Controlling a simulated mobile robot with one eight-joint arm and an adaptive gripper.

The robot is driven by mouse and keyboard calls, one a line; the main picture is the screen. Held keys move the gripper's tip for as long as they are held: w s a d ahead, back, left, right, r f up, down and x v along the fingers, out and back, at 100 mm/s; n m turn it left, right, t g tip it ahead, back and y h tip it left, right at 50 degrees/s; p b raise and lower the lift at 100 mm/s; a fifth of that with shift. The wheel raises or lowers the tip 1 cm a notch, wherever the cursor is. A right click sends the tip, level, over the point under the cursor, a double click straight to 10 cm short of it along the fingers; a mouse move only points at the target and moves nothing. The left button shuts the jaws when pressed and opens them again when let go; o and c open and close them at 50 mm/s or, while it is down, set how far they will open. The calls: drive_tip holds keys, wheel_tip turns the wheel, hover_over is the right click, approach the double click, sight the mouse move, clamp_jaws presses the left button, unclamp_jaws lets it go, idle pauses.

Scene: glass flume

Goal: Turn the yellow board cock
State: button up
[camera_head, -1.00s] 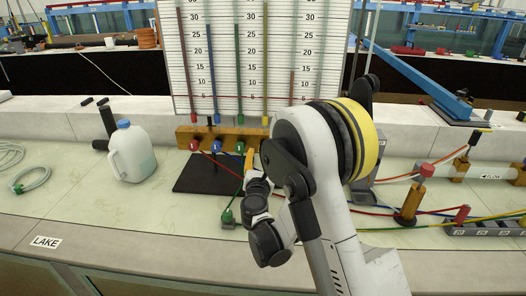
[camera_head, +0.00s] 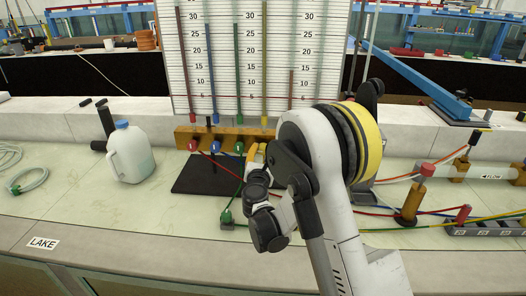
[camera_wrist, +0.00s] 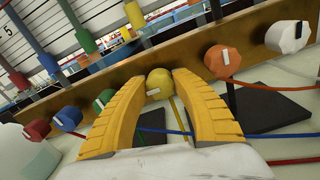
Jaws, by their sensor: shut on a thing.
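The yellow board cock (camera_wrist: 159,83) is a rounded knob with a white mark, on the wooden rail (camera_wrist: 190,58) below the manometer tubes. In the wrist view it sits between the tips of my gripper's two yellow fingers (camera_wrist: 160,84), which are closed on its sides. In the head view my gripper (camera_head: 256,152) reaches the rail from the front, and my arm hides the yellow cock. The red (camera_head: 193,144), blue (camera_head: 215,146) and green (camera_head: 238,147) cocks show to its left.
An orange cock (camera_wrist: 222,60) and a white cock (camera_wrist: 287,37) sit close on the right in the wrist view. A jug (camera_head: 130,153) stands left of the black plate (camera_head: 207,174). Coloured hoses (camera_head: 400,212) cross the bench to the right.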

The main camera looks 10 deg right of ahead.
drive_tip(key=m, duration=0.4)
drive_tip(key=shift+b, duration=0.3)
drive_tip(key=m, duration=0.4)
drive_tip(key=shift+m, duration=0.4)
drive_tip(key=m, duration=0.4)
drive_tip(key=shift+d, duration=0.1)
drive_tip(key=shift+f+m, duration=0.1)
drive_tip(key=shift+m, duration=2.4)
drive_tip(key=o, duration=1.2)
